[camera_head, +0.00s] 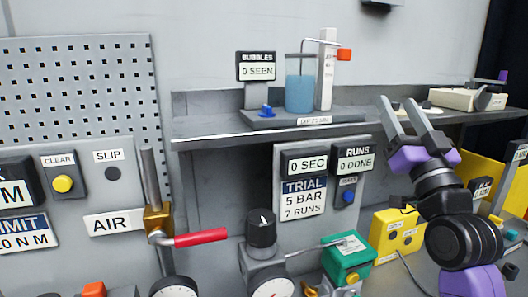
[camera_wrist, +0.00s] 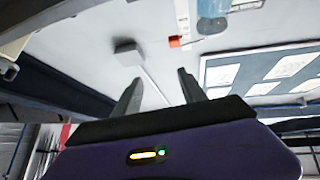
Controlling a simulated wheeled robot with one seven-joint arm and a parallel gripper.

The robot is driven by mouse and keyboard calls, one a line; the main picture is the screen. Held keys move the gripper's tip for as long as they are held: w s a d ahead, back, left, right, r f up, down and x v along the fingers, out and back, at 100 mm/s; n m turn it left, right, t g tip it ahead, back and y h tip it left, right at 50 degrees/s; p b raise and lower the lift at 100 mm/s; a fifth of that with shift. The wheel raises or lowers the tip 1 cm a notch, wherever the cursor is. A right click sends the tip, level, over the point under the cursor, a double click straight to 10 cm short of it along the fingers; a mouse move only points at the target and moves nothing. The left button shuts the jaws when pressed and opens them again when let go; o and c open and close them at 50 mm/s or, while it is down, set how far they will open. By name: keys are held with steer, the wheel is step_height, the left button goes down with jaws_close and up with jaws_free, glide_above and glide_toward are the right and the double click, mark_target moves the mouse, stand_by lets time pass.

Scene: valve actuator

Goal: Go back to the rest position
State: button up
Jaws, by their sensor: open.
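My gripper (camera_head: 398,115) is at the right in the head view, on a purple and black arm. Its two grey fingers point up and to the left, spread apart with nothing between them. It appears in front of the grey shelf and touches nothing that I can see. In the wrist view my gripper (camera_wrist: 158,87) also shows two separate fingers with an empty gap. Beyond them are a pale wall and a grey box (camera_wrist: 127,52) with a thin line running from it.
A shelf (camera_head: 215,127) carries a beaker of blue liquid (camera_head: 300,94). Below are a red-handled air valve (camera_head: 200,239), a black knob (camera_head: 261,229), a green box (camera_head: 347,257) and a yellow box (camera_head: 398,234). A beige device (camera_head: 465,99) sits on the right shelf.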

steer(key=s+a+f+m+g+h, duration=0.1)
steer(key=s+f+m+g+h, duration=0.15)
steer(key=s+f, duration=0.95)
steer(key=s+a+f+m+g+h, duration=0.1)
steer(key=s+f+h, duration=0.2)
steer(key=s+f, duration=0.85)
steer(key=s+a+f+n+g+y, duration=0.1)
steer(key=s+a+f+n+g, duration=0.1)
steer(key=s+f, duration=0.7)
steer(key=s+a+f+n+g+y, duration=0.1)
steer(key=s+f+g, duration=0.4)
steer(key=s, duration=1.2)
step_height(320, 180, down, 4)
steer(key=shift+a+f+n+y, duration=0.25)
steer(key=shift+a+n+y, duration=0.1)
steer(key=shift+a+y, duration=0.25)
